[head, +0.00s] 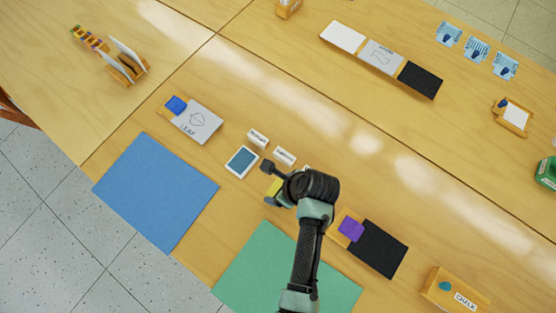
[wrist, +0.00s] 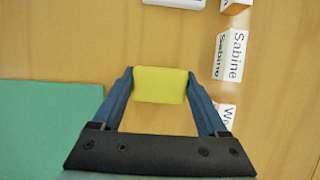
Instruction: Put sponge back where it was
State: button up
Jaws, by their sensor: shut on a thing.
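A yellow sponge (wrist: 160,86) sits between the two blue fingers of my gripper (wrist: 160,78) in the wrist view. The fingers touch it on both sides, so my gripper is shut on it. In the head view a yellow part of the sponge (head: 273,187) shows beside my gripper, the rest hidden by my arm. It is over the wooden table (head: 205,185), between the blue mat (head: 155,190) and the black board (head: 378,249). I cannot tell whether it touches the table.
White name cards, one reading Sabine (wrist: 230,55), stand close to the right of my gripper in the wrist view. A green mat (head: 285,275) lies in front. A tablet-like item (head: 242,162), a LEAP card (head: 198,124) and a purple block (head: 351,229) are nearby.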

jog(key=shift+f, duration=0.2)
jog(key=shift+f, duration=0.15)
jog(key=o, duration=1.5)
